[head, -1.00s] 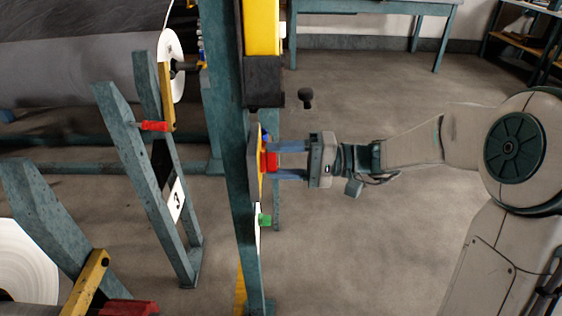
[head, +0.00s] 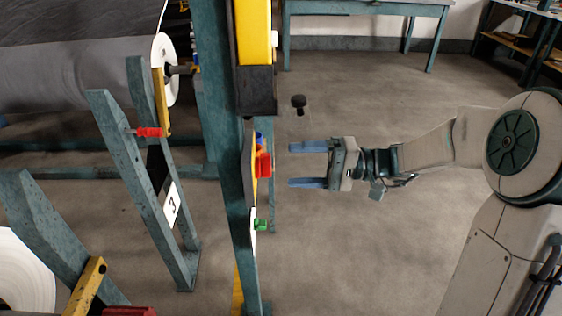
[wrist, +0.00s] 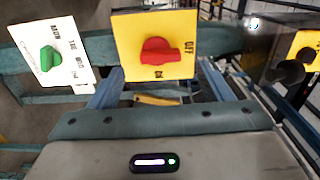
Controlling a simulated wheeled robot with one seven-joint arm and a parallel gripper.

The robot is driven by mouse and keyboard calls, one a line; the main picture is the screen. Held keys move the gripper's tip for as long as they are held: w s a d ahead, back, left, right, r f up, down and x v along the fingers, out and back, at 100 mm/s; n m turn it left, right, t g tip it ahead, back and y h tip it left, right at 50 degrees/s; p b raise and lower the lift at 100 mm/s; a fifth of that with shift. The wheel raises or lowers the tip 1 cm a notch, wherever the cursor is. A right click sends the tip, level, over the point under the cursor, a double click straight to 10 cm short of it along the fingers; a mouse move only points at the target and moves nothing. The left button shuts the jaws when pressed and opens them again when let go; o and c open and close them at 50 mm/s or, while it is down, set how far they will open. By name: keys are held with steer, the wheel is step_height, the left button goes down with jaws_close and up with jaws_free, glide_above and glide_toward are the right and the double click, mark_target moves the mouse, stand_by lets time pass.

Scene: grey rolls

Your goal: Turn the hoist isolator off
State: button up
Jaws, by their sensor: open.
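The hoist isolator is a red knob (wrist: 160,52) on a yellow plate (wrist: 126,30) with OFF and ON labels. In the wrist view its handle lies across the picture, its right end beside and a little below the OFF label. In the head view the red knob (head: 264,165) sticks out from the right side of the green post (head: 236,215). My gripper (head: 291,165) is open and empty, to the right of the knob, with a clear gap between. Its blue fingers point at the plate, one toward each side of it in the wrist view.
A green knob (wrist: 49,59) on a white labelled plate (wrist: 66,36) is left of the isolator in the wrist view. A black knob (head: 299,102) stands above the gripper. A yellow and black box (head: 257,88) is higher on the post. Open floor (head: 350,245) lies below the arm.

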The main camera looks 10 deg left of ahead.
steer(key=p+v, duration=0.1)
steer(key=v, duration=0.7)
steer(key=shift+d, duration=0.15)
